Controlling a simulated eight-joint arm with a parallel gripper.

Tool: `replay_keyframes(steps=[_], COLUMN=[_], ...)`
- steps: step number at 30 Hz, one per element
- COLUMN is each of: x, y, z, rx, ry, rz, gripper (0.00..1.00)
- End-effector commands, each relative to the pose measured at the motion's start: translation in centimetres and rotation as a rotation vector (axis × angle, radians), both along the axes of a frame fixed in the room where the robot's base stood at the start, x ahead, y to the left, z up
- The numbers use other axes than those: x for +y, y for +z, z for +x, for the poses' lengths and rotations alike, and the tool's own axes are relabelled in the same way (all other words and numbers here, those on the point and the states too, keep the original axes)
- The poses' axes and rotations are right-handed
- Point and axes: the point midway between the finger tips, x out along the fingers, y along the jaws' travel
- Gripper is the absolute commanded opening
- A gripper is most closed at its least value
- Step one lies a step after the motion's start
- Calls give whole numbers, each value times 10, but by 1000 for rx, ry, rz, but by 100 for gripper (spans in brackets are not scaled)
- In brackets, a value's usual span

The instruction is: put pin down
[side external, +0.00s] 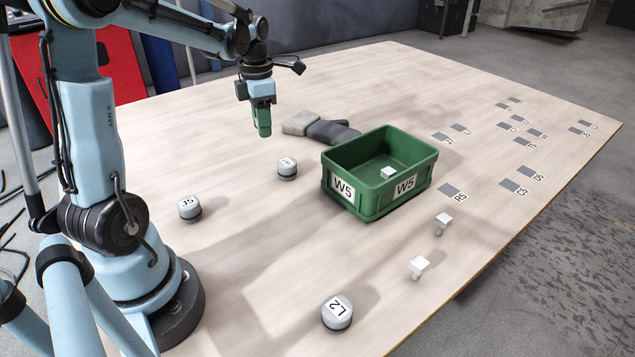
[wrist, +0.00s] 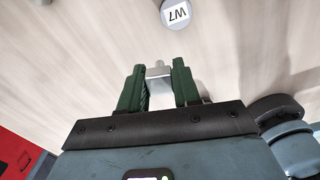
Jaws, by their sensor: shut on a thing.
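My gripper (side external: 263,122) hangs above the table, left of the green crate, its green fingers pointing down. In the wrist view the fingers (wrist: 160,85) are shut on a small pale grey pin (wrist: 159,72), which sits between the tips. The pin in the grip cannot be made out in the side view. Similar white pins stand on the table at the front right, one (side external: 443,221) behind another (side external: 419,266). One more white piece (side external: 388,173) shows inside the green crate.
The green crate (side external: 343,205) is labelled W5. Round labelled knobs J5 (side external: 190,207), W7 (side external: 287,168) and L2 (side external: 337,313) stand on the table; W7 also shows in the wrist view (wrist: 176,14). Flat labelled patches (side external: 451,190) lie right.

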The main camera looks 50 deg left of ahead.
Motion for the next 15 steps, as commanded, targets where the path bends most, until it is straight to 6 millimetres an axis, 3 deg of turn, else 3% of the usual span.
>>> replay_keyframes(steps=[5,8,11,15], x=[-18,-36,-66,-123], y=[8,11,14,19], z=[11,28,54,90], rx=[0,0,0,0], ry=[-46,-151,-323,-620], rz=[0,0,0,0], gripper=[0,0,0,0])
